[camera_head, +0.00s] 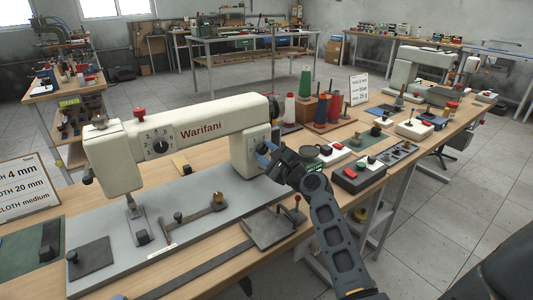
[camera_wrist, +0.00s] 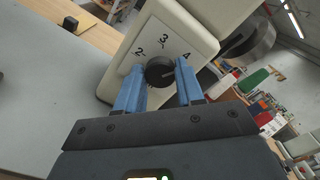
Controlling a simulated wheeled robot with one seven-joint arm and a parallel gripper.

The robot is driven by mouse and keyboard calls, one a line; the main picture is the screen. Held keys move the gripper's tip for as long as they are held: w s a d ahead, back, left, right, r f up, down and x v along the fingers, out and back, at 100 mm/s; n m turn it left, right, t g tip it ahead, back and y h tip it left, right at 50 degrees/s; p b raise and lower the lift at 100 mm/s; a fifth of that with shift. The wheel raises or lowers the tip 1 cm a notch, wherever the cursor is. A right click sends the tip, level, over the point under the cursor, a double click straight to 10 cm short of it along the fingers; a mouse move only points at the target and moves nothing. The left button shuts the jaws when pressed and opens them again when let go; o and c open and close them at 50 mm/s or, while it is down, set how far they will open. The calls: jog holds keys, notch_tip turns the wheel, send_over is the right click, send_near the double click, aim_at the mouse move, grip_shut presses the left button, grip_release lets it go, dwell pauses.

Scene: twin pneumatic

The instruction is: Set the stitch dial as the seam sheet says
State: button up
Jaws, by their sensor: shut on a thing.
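The cream sewing machine (camera_head: 190,130), lettered Warifani, stands on a grey bed. On its right pillar is a dial with a black knob (camera_wrist: 160,72) on a white face that shows 2, 3 and 4. A pale mark on the knob seems to face right, but its exact setting is hard to read. My gripper (camera_wrist: 158,82) has its blue fingers on both sides of this knob, shut on it; in the head view the gripper (camera_head: 266,155) hides much of the dial. The sheet (camera_head: 28,187) at the left edge reads 4 mm, 20 mm and CLOTH medium, its left side cut off.
A second numbered dial (camera_head: 161,146) sits on the machine's head. Thread spools (camera_head: 306,83) and a small sign (camera_head: 358,88) stand behind my gripper. A clamp plate (camera_head: 272,228) lies in front.

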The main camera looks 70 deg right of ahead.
jog(key=o, duration=1)
jog(key=shift+o, duration=0.2)
jog(key=v, duration=0.8)
jog(key=shift+b, duration=0.4)
